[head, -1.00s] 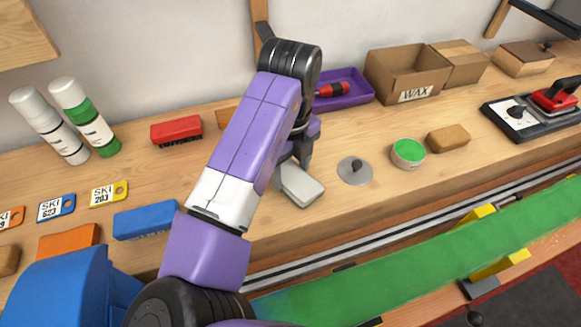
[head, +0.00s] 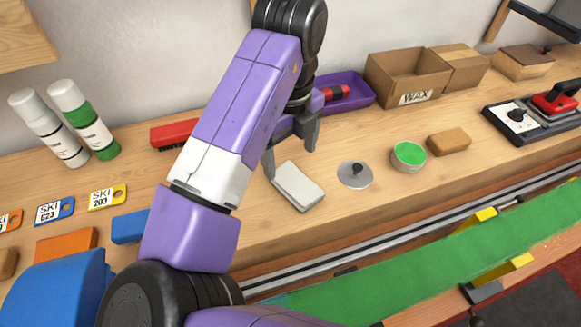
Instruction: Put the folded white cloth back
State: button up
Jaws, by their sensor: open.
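The folded white cloth (head: 298,187) lies flat on the wooden bench, left of a grey round lid with a knob (head: 355,174). My gripper (head: 289,160) is open and empty, just behind and above the cloth. Its two fingers stand apart, one near the cloth's left corner and one behind it. I cannot tell whether a finger touches the cloth. The cloth's top is in clear view.
A green-filled tin (head: 408,156) and a tan block (head: 449,142) stand to the right. Behind are a purple tray (head: 352,104) and a WAX box (head: 405,80). A green ski (head: 430,262) runs along the front. My arm covers part of a red brush (head: 172,134) and a blue block (head: 128,228).

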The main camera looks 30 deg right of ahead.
notch_tip(320, 180, up, 6)
jog(key=shift+f, duration=0.1)
dwell(0.6)
